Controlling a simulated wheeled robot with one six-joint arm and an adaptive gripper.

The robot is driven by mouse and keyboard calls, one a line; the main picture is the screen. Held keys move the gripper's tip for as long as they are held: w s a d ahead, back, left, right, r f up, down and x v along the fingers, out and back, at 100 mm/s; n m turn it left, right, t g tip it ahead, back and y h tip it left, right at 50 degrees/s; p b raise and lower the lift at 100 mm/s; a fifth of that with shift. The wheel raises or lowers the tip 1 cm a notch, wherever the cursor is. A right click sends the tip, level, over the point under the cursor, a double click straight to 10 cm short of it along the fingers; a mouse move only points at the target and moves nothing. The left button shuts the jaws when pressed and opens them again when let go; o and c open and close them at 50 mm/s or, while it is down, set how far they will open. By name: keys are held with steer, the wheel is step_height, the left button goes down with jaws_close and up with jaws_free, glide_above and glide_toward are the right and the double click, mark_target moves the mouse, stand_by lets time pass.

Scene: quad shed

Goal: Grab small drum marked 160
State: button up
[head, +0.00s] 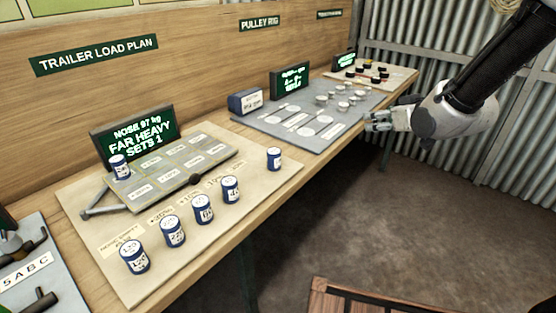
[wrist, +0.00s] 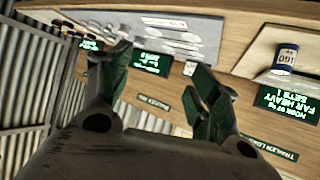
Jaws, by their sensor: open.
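A small blue drum with a white top and label (wrist: 287,59) shows near the right edge of the wrist view; its mark looks like 160. It appears to be the lone drum (head: 274,159) at the right end of the trailer board in the head view, where its mark is too small to read. It stands upright. My gripper (head: 380,121) is well to the right of it, by the bench's front edge near the pulley rig. In the wrist view my gripper (wrist: 163,70) is open, with nothing between the fingers.
Several similar drums, including one (head: 134,257), line the board's front (head: 268,184). Another drum (head: 119,167) stands on the grey trailer model (head: 160,188) before a lit screen (head: 134,138). The pulley panel (head: 300,132) holds small weights. Floor beside the bench is open; a wooden crate (head: 345,300) stands low.

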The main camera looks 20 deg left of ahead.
steer(key=s+a+f+n+y, duration=0.2)
steer(key=a+f+y, duration=0.3)
steer(key=a, duration=0.7)
steer(key=n+g+y, duration=0.1)
steer(key=n+y, duration=0.2)
steer(key=y, duration=0.1)
glide_toward(279, 156)
steer(key=x, duration=0.4)
steer(key=shift+w+a+r, duration=0.1)
steer(key=shift+w+a, duration=0.05)
steer(key=shift+w, duration=0.05)
steer(key=x, duration=0.7)
steer(key=shift+a+f, duration=0.25)
steer(key=shift+a, duration=0.05)
steer(key=c, duration=1.2)
steer(key=shift+o, duration=0.2)
steer(key=shift+r, duration=0.1)
